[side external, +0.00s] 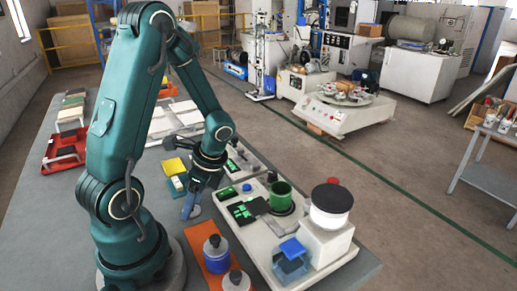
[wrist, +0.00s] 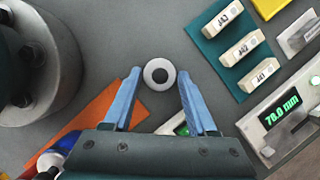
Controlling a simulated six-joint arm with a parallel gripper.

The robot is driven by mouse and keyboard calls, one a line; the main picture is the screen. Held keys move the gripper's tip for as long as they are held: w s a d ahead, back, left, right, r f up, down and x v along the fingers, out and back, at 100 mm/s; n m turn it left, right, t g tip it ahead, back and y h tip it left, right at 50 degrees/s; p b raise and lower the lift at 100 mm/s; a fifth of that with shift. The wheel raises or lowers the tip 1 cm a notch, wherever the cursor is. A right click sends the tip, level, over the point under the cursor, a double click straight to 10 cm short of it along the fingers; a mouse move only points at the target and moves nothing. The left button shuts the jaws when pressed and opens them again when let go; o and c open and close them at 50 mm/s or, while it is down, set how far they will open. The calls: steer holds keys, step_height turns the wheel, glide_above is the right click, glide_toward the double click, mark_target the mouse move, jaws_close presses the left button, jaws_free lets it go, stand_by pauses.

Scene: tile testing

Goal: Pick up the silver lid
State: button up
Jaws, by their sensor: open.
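A small round silver lid (wrist: 148,73) with a dark round centre lies on the grey table top in the wrist view. It appears between my two blue fingertips, with a gap on each side. My gripper (wrist: 159,75) is open and empty, pointing down over it. In the side view my gripper (side external: 189,210) is low over the table, left of the instrument panel, and a pale round edge of the lid (side external: 196,212) shows beside the fingers. The exact height of the fingertips above the table is hard to tell.
An orange mat (side external: 202,258) holds jars with grey tops, including a blue jar (side external: 216,254), close to my gripper. White labelled blocks (wrist: 232,50) stand on a teal mat. A panel with a green "70.0 mm" display (wrist: 282,110) is at the right. Bare table surrounds the lid.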

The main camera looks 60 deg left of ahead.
steer(key=c, duration=0.9)
steer(key=shift+r, duration=0.1)
